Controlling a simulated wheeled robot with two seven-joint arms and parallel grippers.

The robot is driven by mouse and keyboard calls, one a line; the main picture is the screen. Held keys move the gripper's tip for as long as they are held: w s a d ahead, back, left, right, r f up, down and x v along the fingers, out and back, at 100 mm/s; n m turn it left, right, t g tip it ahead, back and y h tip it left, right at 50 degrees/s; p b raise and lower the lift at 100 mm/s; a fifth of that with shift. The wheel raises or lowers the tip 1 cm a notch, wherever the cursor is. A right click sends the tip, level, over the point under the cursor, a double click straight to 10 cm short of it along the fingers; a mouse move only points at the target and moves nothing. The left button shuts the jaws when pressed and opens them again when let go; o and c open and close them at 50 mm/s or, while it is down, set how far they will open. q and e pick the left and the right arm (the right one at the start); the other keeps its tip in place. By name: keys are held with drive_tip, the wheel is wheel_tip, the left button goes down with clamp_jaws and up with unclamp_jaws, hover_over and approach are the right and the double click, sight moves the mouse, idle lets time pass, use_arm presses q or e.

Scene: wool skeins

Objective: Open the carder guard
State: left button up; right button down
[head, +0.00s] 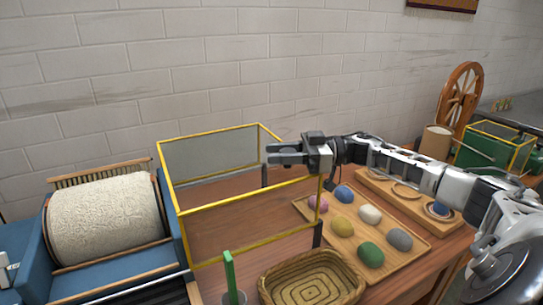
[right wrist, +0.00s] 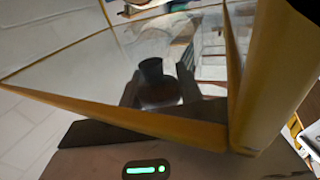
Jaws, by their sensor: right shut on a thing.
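The carder guard (head: 245,240) is a clear box with a yellow frame. It stands to the right of the carder's cream wool drum (head: 105,218), which is uncovered. My right gripper (head: 273,154) reaches in from the right at the guard's upper right edge and is shut on the guard's frame. In the right wrist view the yellow frame (right wrist: 120,116) is very close, with clear panels behind it. The exact contact between fingers and frame is hidden.
A wooden tray (head: 409,249) with several coloured wool balls lies right of the guard. A woven basket (head: 270,290) and a cup with a green stick (head: 229,270) stand in front. A spinning wheel (head: 460,95) and a green machine (head: 480,150) stand far right. A brick wall is behind.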

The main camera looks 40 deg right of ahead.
drive_tip(key=c, duration=0.9)
unclamp_jaws()
drive_tip(key=shift+d, duration=0.1)
drive_tip(key=b+v, duration=0.3)
drive_tip(key=v, duration=1.3)
